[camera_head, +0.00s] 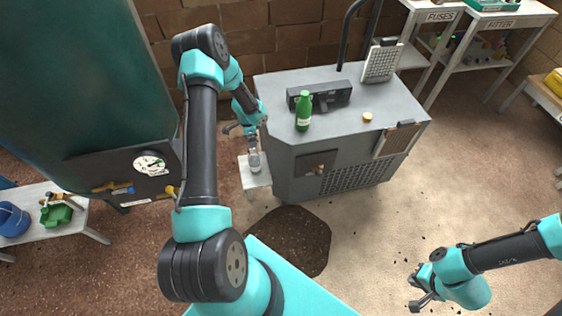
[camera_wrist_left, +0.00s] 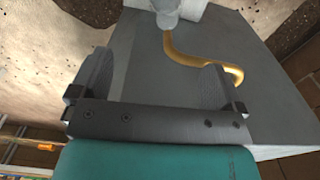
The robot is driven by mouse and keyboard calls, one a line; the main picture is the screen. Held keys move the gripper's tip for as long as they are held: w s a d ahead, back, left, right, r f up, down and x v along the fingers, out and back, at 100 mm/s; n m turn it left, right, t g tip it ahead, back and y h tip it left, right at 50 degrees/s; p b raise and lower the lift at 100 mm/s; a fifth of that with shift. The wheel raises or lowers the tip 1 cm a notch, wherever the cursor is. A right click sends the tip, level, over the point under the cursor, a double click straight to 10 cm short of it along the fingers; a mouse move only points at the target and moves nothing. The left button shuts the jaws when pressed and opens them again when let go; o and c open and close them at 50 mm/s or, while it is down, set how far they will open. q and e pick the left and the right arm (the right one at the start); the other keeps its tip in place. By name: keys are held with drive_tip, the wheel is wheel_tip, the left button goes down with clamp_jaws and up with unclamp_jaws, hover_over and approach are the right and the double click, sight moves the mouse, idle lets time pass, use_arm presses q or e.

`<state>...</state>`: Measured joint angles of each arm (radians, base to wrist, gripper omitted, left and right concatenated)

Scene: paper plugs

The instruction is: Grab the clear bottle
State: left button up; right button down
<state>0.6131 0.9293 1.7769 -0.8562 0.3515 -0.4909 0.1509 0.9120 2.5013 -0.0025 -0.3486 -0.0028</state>
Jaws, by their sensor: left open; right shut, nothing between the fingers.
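The clear bottle (camera_head: 254,162) stands upright on a small white stand (camera_head: 256,181) beside the grey machine. In the left wrist view a pale, clear thing at the top edge, apparently the bottle (camera_wrist_left: 168,10), is partly cut off by the frame. My left gripper (camera_head: 249,134) is just above the bottle in the head view. Its two fingers (camera_wrist_left: 155,80) are spread, with nothing between them. My right gripper (camera_head: 414,292) is shut and empty, low over the floor at the lower right, far from the bottle.
The grey machine (camera_head: 345,150) carries a green bottle (camera_head: 303,112), a dark box (camera_head: 325,95) and a small yellow cap (camera_head: 367,117). A curved brass pipe (camera_wrist_left: 196,62) lies ahead of my left fingers.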

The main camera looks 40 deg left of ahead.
sight(253, 153)
use_arm(q)
drive_tip(key=shift+w+a+r, duration=0.1)
drive_tip(key=shift+w+a, duration=0.2)
drive_tip(key=shift+w, duration=0.1)
wheel_tip(253, 153, down, 12)
drive_tip(key=shift+f, duration=0.15)
idle(0.4)
drive_tip(key=shift+s+f, duration=0.1)
drive_tip(key=shift+f, duration=2.5)
